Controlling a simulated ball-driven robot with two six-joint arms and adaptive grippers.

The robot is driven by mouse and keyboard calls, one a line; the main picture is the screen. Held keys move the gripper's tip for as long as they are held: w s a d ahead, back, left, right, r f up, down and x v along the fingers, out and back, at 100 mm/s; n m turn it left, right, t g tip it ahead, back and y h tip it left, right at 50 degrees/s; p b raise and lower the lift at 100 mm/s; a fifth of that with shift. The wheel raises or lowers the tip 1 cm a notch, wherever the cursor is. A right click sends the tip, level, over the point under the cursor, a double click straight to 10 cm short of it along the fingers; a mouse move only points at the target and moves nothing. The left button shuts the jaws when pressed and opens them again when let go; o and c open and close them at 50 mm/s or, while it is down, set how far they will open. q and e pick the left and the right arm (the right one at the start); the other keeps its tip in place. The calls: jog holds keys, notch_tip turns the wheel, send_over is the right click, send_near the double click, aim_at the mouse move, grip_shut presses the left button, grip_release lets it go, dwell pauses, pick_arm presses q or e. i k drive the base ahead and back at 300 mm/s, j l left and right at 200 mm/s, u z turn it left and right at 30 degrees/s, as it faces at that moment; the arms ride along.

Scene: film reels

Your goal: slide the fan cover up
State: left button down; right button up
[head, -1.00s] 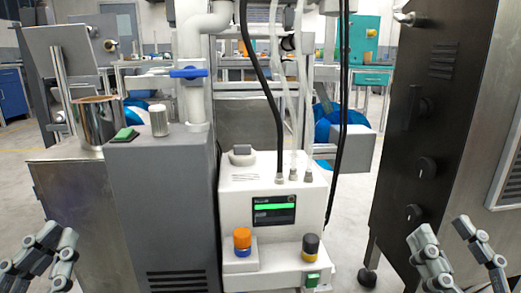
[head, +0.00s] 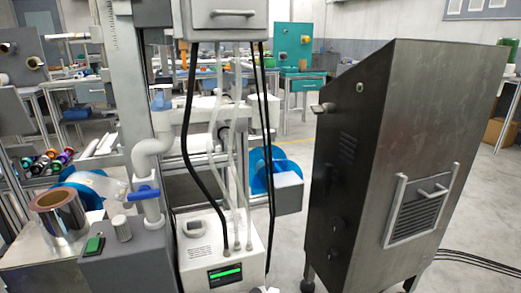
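A slatted metal cover (head: 414,216), which looks like the fan cover, sits on the right-hand face of a tall dark metal cabinet (head: 340,150). It has a small horizontal handle (head: 433,191) near its top and lies between two upright side rails. Dark slats show below the handle. I cannot tell whether a fan is behind it. Neither of my grippers is in the head view.
A white machine (head: 225,255) with a green-lit display stands left of the cabinet, with hoses rising from it. A reflective roll (head: 62,220) is at lower left. Black cables (head: 480,262) lie on the floor right of the cabinet. Floor between white machine and cabinet is open.

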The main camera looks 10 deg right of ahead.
aim_at(422, 200)
jog(key=z, duration=1.55)
